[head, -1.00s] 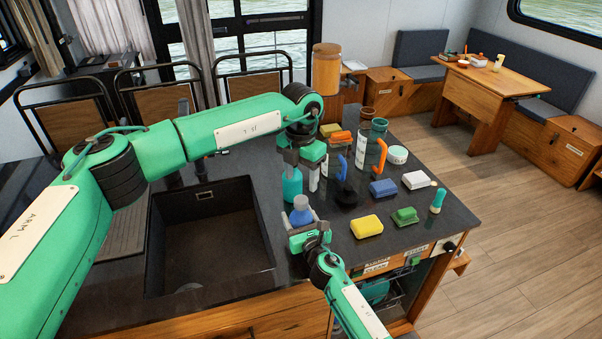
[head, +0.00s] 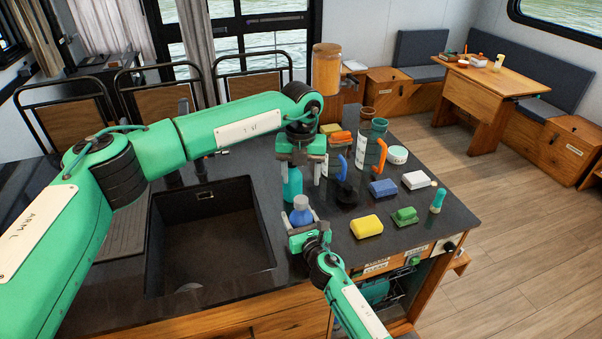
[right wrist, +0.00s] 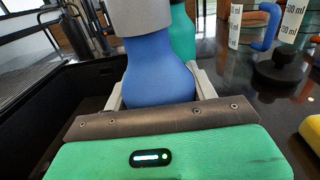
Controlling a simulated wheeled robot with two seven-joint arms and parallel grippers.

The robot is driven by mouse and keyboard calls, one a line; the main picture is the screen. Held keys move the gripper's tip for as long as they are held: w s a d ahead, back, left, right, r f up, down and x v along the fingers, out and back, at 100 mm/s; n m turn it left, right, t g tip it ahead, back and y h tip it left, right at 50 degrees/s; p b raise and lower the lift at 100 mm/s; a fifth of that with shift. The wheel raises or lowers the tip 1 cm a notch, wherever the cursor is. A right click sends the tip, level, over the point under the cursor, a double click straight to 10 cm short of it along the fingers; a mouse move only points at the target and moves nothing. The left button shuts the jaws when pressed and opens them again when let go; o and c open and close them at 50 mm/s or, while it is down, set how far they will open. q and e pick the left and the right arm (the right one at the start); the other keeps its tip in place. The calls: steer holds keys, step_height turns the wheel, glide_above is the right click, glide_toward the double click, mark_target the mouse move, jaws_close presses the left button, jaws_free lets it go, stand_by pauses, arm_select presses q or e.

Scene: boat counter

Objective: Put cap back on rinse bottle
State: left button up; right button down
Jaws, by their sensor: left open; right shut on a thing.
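The rinse bottle (head: 301,217) is blue and stands upright on the dark counter, right of the sink. Its grey top (head: 301,202), which looks like the cap, sits on the bottle; it also shows in the right wrist view (right wrist: 150,48). My right gripper (head: 302,228) is shut on the blue body of the bottle, low down. My left gripper (head: 300,176) is open and empty, pointing down above and behind the bottle. In the right wrist view the upper end of the grey top is cut off, so its seating is hard to judge.
A teal bottle (head: 293,184) stands just behind the blue one. To the right are a black round piece (head: 346,195), a yellow sponge (head: 366,227), a blue sponge (head: 383,188) and a green brush (head: 405,216). The empty sink (head: 210,240) lies to the left.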

mark_target(301, 199)
arm_select(q)
step_height(301, 199, down, 8)
steer(key=shift+r, duration=0.1)
stand_by(0.4)
steer(key=c, duration=1)
steer(key=shift+m, duration=0.3)
